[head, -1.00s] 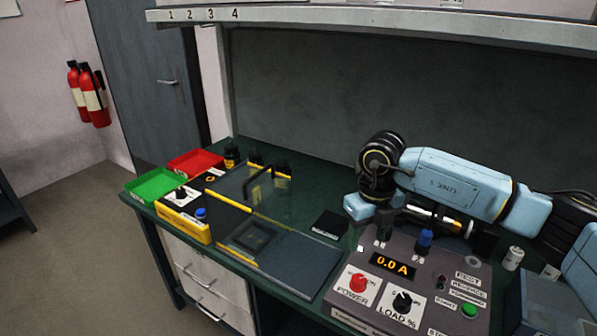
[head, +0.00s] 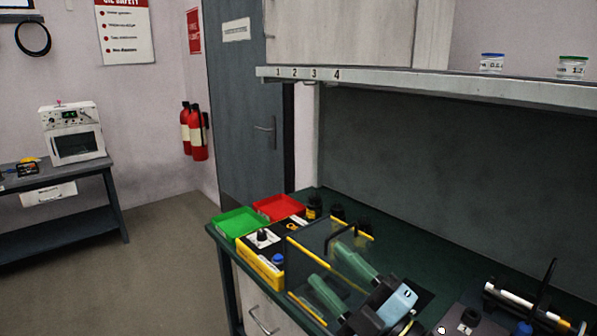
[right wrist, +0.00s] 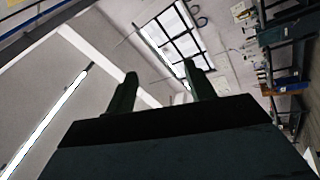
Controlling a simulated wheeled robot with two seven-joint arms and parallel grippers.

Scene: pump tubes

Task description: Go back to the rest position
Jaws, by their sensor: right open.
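My right gripper (head: 327,262) is at the bottom of the head view, its two green-grey fingers apart and pointing up-left. It is over the bench, in front of the clear panel with yellow edges. In the right wrist view its fingers (right wrist: 160,90) stand apart with nothing between them, against the ceiling and a window. A dark tube with white and orange parts (head: 525,303) lies at the bottom right of the head view, clear of the gripper. My left gripper is not in view.
A green tray (head: 238,223) and a red tray (head: 279,208) stand at the bench's left end, beside a yellow box (head: 258,270). A shelf (head: 420,83) with two jars overhangs the bench. Open floor (head: 150,260) lies left. A side table (head: 60,180) holds a white machine (head: 73,133).

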